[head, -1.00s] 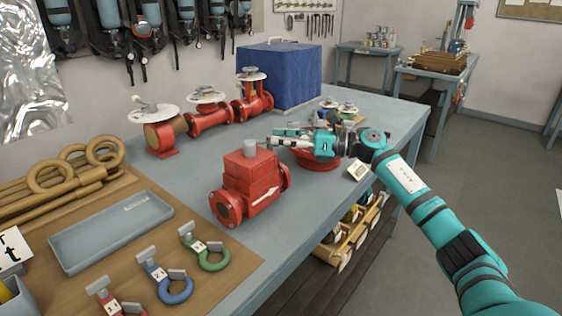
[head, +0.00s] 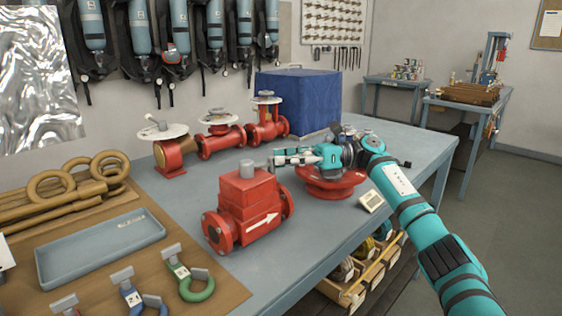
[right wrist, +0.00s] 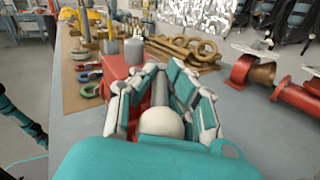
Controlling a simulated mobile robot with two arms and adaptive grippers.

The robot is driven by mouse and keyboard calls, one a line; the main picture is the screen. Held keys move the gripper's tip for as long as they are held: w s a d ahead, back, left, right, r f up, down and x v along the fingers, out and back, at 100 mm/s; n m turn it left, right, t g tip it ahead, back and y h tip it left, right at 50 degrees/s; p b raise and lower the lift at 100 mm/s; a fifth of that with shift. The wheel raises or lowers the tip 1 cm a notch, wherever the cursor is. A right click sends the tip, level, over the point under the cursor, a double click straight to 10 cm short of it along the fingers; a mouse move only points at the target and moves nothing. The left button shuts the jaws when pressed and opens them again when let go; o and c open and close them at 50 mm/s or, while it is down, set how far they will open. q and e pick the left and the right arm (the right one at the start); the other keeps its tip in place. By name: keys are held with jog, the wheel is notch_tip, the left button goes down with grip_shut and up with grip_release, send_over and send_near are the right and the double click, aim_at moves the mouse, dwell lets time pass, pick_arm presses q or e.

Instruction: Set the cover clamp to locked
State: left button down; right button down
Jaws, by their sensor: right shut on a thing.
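A red valve block (head: 243,202) with a grey cap on top and a white arrow on its side stands on the bench. It also shows in the right wrist view (right wrist: 112,72). My right gripper (head: 279,158) reaches in from the right at the block's upper right side. Its fingers are shut on a small grey part there, which I take to be the cover clamp (head: 270,164). The fingers hide most of it, so its locked or unlocked position cannot be told. In the right wrist view the fingers (right wrist: 165,72) close in front of the block. My left gripper is out of view.
A red round flanged part (head: 330,188) lies under my right gripper. A small white label (head: 371,201) stands at the bench edge. Red pipe fittings (head: 222,142) and a blue covered box (head: 297,100) are behind. A grey tray (head: 100,247) and shackles (head: 188,276) lie at left.

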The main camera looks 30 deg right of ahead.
jog(key=shift+d+r, duration=0.1)
jog(key=shift+r, duration=0.05)
jog(key=c, duration=1.4)
grip_release()
jog(key=shift+w, duration=0.1)
jog(key=shift+o, duration=0.2)
jog(key=shift+d, duration=0.1)
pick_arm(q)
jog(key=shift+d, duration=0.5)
pick_arm(e)
jog(key=v, duration=1.2)
jog(key=shift+c, duration=0.4)
